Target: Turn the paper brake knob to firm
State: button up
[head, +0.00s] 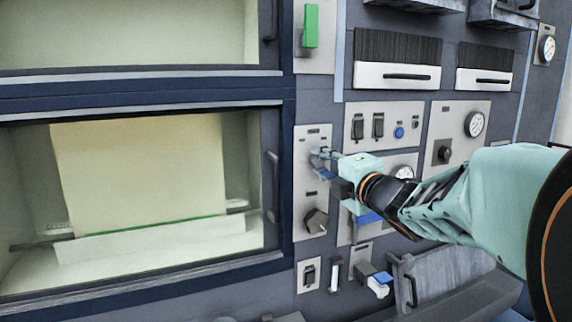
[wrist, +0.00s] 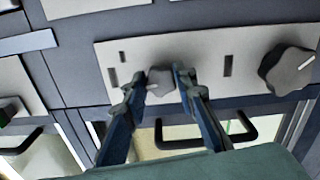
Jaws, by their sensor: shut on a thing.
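A small grey knob (wrist: 160,82) sits on a pale panel (wrist: 205,48) and is between my fingertips in the wrist view. My gripper (wrist: 159,80) is shut on it, one blue finger on each side. The knob carries a faint light mark; its exact setting is hard to read. In the head view my gripper (head: 319,154) reaches the upper part of the narrow panel (head: 301,200) beside the lower window, and its fingers mostly hide the knob. A larger dark lobed knob (head: 316,221) is lower on that panel; it also shows in the wrist view (wrist: 288,70). The labels are too small to read.
The lower window (head: 30,180) has a dark vertical handle (head: 273,187) close left of the panel. To the right are a switch panel (head: 386,109), a gauge (head: 474,124) and another dark knob (head: 444,153). A blue-topped lever (head: 381,279) juts out below.

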jog(key=m+p, duration=0.1)
jog(key=m, duration=0.4)
jog(key=shift+m, duration=0.3)
jog(key=m+p, duration=0.1)
jog(key=m, duration=0.4)
dwell(0.4)
jog(key=o, duration=1.2)
jog(key=shift+f, duration=0.1)
